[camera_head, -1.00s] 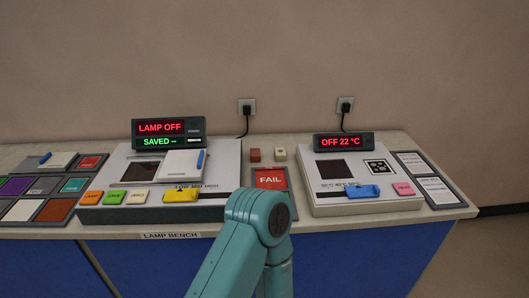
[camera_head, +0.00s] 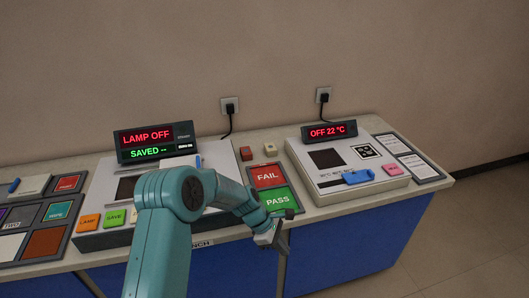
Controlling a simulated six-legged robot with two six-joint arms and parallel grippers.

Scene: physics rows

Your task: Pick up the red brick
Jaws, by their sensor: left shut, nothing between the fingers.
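The red brick (camera_head: 246,153) is a small block on the bench top. It stands between the left lamp unit and the heater-like unit on the right, just behind the FAIL/PASS panel (camera_head: 268,176). My left gripper (camera_head: 278,240) is at the bench's front edge, below the PASS field and well in front of the brick. It is shut and empty. My right gripper is not in view.
A cream brick (camera_head: 270,149) stands just right of the red one. The lamp unit (camera_head: 101,183) is to the left, partly behind my arm. The right unit (camera_head: 314,182) has a blue slider (camera_head: 358,177) and a pink button (camera_head: 392,170).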

